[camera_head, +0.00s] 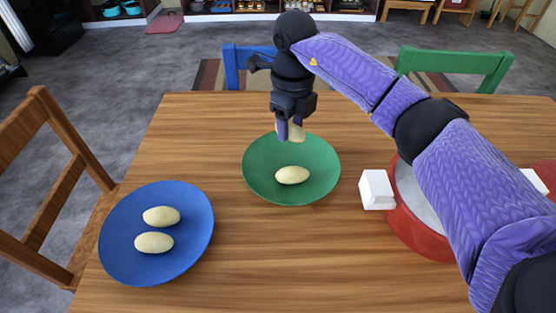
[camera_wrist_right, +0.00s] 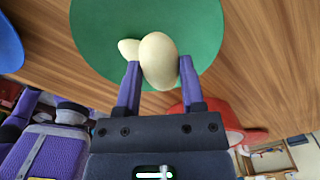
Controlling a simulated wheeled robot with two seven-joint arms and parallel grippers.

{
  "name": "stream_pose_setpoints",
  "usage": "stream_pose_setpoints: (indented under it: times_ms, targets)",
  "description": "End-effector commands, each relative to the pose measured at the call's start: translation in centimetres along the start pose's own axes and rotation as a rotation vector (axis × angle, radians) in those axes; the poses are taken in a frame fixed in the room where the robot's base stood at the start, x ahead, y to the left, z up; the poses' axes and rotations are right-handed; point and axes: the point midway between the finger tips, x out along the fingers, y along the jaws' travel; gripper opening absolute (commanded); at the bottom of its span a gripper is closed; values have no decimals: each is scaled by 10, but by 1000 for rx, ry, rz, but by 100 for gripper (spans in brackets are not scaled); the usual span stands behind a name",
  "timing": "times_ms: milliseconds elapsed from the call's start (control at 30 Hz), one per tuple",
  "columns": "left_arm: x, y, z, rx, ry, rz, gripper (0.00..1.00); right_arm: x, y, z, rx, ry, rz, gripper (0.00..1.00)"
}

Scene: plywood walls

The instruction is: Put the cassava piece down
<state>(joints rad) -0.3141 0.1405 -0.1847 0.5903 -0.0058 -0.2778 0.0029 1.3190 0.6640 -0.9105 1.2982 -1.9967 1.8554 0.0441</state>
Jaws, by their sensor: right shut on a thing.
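A pale cassava piece (camera_head: 297,132) is held between the fingers of my right gripper (camera_head: 290,136), over the far part of the green plate (camera_head: 262,182). In the right wrist view the same cassava piece (camera_wrist_right: 158,60) sits between the two purple fingertips (camera_wrist_right: 157,75). I cannot tell whether it touches the plate. Another cassava piece (camera_head: 292,175) lies on the green plate, nearer to me. Two more cassava pieces (camera_head: 161,216) (camera_head: 154,243) lie on the blue plate (camera_head: 120,255) at the left. My left gripper is not in view.
A wooden chair (camera_head: 60,190) is at the left. Blue (camera_head: 234,62) and green (camera_head: 455,62) chairs stand behind the table.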

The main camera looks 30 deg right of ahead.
Motion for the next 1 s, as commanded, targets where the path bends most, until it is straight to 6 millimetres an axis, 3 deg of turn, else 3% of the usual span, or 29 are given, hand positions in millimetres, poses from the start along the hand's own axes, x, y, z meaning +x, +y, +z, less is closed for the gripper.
stream_pose_setpoints:
  times_ms: [33,300,633,667,700,1000]
  targets:
    - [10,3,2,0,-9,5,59,19,0,0,-1,5,2,0]
    - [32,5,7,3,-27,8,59,70,0,0,-2,3,1,0]
    - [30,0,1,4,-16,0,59,70,0,0,-2,0,-1,0]
    - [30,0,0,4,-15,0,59,70,0,0,-3,0,-1,55]
    - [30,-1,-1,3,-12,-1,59,70,0,0,-3,0,-1,63]
    - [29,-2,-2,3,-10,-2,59,67,0,0,-3,-1,-1,65]
